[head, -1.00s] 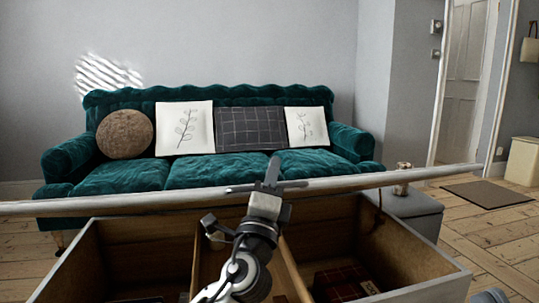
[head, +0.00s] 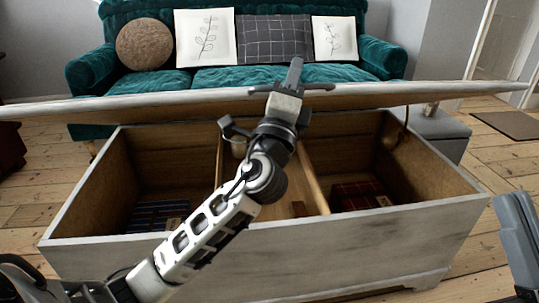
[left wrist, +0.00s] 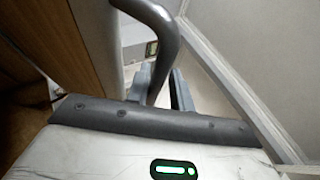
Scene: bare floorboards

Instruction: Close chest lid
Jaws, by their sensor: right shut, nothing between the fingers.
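The chest (head: 270,252) is a worn whitish wooden box with a brown inside. It stands open in the head view. Its lid (head: 180,103) is raised and seen nearly edge-on as a long pale bar above the chest. My left gripper (head: 292,85) reaches across the open chest to the middle of the lid's edge. The lid's edge and brown underside (left wrist: 50,30) show at the left of the left wrist view, close beside the fingers. Whether the fingers touch or grip it is unclear. My right gripper (head: 516,240) is shut and empty at the right edge, right of the chest.
A green sofa (head: 255,76) with cushions stands behind. A grey box (head: 436,130) is behind the chest's right end. Bare floorboards (head: 490,160) lie to the right.

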